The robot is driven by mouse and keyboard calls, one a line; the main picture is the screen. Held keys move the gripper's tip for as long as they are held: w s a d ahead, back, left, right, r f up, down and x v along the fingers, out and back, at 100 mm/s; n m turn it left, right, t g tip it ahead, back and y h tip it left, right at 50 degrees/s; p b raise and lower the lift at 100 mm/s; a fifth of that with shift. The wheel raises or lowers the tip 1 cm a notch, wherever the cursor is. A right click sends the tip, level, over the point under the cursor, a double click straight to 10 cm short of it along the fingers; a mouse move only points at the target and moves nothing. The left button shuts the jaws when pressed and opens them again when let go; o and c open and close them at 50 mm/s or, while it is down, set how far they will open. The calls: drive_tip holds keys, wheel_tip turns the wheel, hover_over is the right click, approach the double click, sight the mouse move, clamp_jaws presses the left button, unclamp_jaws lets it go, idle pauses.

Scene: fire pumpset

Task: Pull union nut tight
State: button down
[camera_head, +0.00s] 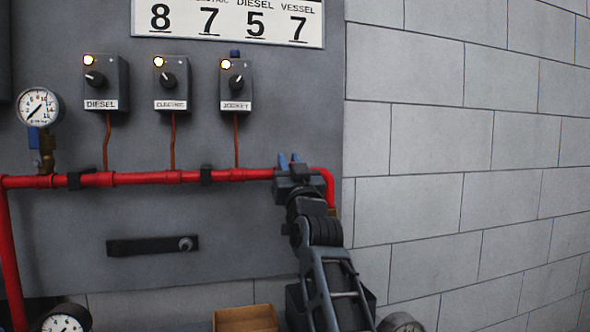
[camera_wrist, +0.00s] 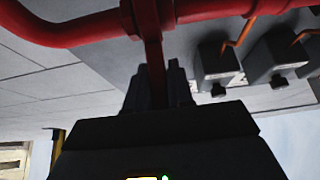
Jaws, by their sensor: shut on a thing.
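A red pipe (camera_head: 120,179) runs across the grey panel and bends down at its right end. My gripper (camera_head: 290,160) is at the pipe near that bend, and it hides the fitting there. In the wrist view a thicker red fitting (camera_wrist: 146,18), seemingly the union nut, sits on the pipe. A straight red bar (camera_wrist: 156,68) extends from the fitting between the fingers of my gripper (camera_wrist: 159,88). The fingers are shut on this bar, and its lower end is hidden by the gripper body. I cannot tell how tight the nut is.
Three switch boxes, diesel (camera_head: 105,82), electric (camera_head: 171,83) and jockey (camera_head: 236,85), have lit lamps above the pipe. A pressure gauge (camera_head: 39,106) stands at left. A dark bar with a knob (camera_head: 152,246) is below. The block wall (camera_head: 430,140) at right is clear.

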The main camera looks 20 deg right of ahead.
drive_tip(key=shift+a+r, duration=0.15)
drive_tip(key=shift+a, duration=0.15)
drive_tip(key=c, duration=1.2)
unclamp_jaws()
drive_tip(key=shift+o, duration=0.6)
drive_tip(key=shift+d, duration=0.15)
drive_tip(key=v, duration=0.7)
drive_tip(key=shift+s+f, duration=0.2)
drive_tip(key=shift+s, duration=0.1)
